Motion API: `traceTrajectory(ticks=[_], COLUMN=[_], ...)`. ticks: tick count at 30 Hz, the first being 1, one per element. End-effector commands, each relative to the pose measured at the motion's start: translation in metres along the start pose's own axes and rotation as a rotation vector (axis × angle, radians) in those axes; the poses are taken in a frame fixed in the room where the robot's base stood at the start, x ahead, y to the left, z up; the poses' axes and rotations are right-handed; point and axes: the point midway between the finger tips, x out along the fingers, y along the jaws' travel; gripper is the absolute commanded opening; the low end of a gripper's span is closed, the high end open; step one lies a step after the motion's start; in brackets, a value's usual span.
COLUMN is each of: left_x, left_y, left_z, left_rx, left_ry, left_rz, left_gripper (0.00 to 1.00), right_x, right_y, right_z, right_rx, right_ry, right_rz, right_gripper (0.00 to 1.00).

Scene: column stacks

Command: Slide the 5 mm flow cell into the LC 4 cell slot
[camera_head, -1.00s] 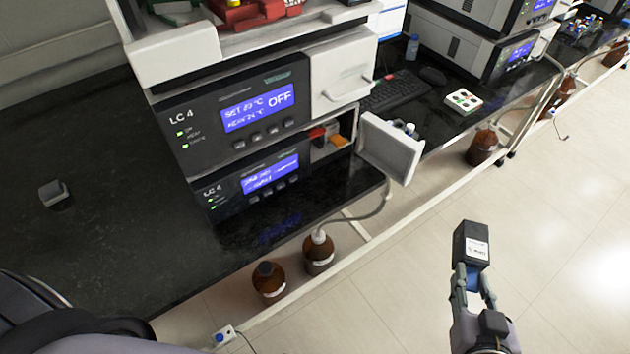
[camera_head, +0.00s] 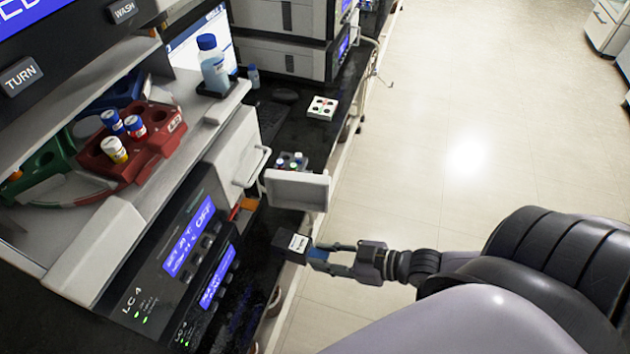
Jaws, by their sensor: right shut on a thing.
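The flow cell is a small black box (camera_head: 291,245) with a white label. My right gripper (camera_head: 318,256) is shut on its right end and holds it in front of the lower LC 4 module (camera_head: 207,296), close to the dark bench edge. The size marking on the label is too small to read. The cell slot opening (camera_head: 244,211) beside the LC 4 displays shows only as a narrow strip with orange inside; most of it is hidden by the viewing angle. The box is outside this opening. My left gripper is out of view.
A white open door or drawer front (camera_head: 297,190) juts out just beyond the box, with several vials (camera_head: 291,160) behind it. A red vial rack (camera_head: 130,150) and a blue-capped bottle (camera_head: 212,65) stand on top. Open floor (camera_head: 450,150) lies to the right.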

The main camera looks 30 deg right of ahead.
Motion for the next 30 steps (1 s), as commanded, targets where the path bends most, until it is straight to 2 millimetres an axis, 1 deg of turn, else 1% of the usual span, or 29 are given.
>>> traceTrajectory(ticks=[1, 3, 6, 14, 22, 30], left_x=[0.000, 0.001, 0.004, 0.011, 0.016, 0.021], left_y=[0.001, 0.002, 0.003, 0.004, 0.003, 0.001], left_z=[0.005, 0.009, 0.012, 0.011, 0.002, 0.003], left_rx=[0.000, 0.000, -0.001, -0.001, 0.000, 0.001], left_ry=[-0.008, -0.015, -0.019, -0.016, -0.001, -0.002], left_rz=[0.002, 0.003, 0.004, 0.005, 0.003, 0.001], left_gripper=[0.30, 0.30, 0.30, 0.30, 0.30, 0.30], right_x=[0.000, 0.002, 0.008, 0.024, 0.042, 0.059], right_y=[0.001, 0.002, 0.001, 0.001, 0.000, 0.000], right_z=[-0.001, -0.001, -0.003, -0.010, -0.018, -0.025], right_rx=[-0.001, 0.000, 0.001, 0.001, 0.001, 0.000], right_ry=[0.002, 0.004, 0.007, 0.007, 0.006, 0.006], right_rz=[-0.001, 0.000, 0.001, 0.000, 0.001, 0.000], right_gripper=[0.00, 0.00, 0.00, 0.00, 0.00, 0.00])
